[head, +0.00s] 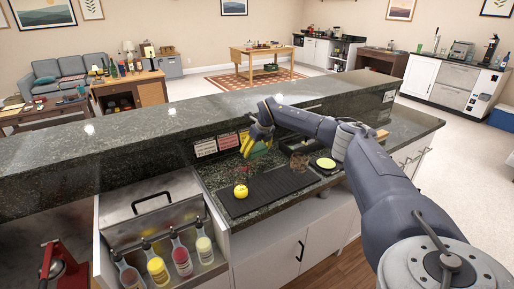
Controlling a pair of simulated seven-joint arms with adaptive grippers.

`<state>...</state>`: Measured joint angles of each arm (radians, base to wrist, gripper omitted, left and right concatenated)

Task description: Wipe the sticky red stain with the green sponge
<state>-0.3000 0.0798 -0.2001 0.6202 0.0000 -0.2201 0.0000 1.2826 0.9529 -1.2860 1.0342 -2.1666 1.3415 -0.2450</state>
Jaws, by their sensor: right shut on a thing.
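My right gripper (255,142) reaches in from the right over the lower dark counter, near the raised bar's wall. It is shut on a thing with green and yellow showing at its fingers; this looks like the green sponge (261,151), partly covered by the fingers. It hangs above the back part of the counter, and I cannot tell whether it touches the surface. My left gripper is not in view.
A yellow round fruit (240,191) sits on a black mat (268,189). A clear glass (299,162) and a dark tray with a yellow-green disc (326,163) stand to the right. Several bottles (180,260) stand in the metal well. The raised bar (150,135) runs behind.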

